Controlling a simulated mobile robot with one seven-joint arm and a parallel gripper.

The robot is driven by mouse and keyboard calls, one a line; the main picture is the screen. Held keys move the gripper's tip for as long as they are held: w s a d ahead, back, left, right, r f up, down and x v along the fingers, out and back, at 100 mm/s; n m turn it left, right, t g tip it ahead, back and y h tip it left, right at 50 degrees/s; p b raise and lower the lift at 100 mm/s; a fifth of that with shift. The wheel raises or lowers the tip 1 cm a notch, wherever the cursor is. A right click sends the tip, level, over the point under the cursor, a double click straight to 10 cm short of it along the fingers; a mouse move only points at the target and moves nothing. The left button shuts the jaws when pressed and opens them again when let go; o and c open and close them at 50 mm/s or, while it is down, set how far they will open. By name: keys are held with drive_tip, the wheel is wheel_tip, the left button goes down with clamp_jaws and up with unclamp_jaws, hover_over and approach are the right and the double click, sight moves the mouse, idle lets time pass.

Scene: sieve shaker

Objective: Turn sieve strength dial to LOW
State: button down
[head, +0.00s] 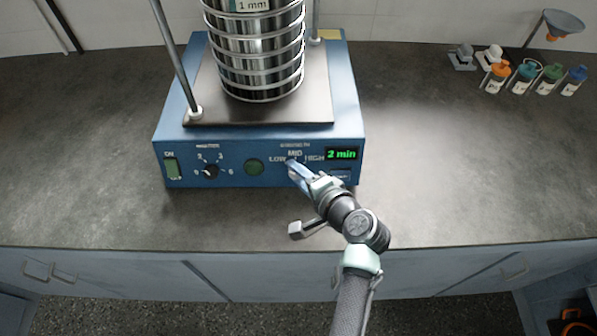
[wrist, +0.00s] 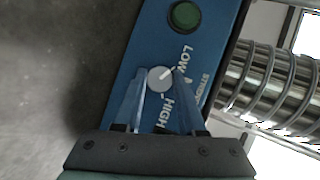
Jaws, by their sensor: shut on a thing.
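The strength dial (wrist: 160,79) is a small round grey knob on the blue front panel of the sieve shaker (head: 230,172). In the wrist view its white mark slants up and right, toward the LOW label (wrist: 187,53). The HIGH label (wrist: 168,113) is below it, and the MID label (head: 295,153) reads in the head view. My gripper (head: 294,168) reaches the panel from the front right. Its two bluish see-through fingers are shut on the dial, one on each side, as the wrist view shows (wrist: 162,85). In the head view the fingers hide most of the dial.
Left of the dial are a green button (head: 254,167), a black timer knob (head: 211,171) and a green power switch (head: 173,169). A lit display (head: 342,154) reads "2 min". The sieve stack (head: 258,55) stands on top. Several bottles (head: 522,76) stand far right; the right counter is clear.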

drive_tip(key=shift+f, duration=0.1)
drive_tip(key=c, duration=0.5)
unclamp_jaws()
drive_tip(key=shift+s, duration=0.1)
drive_tip(key=v, duration=1.3)
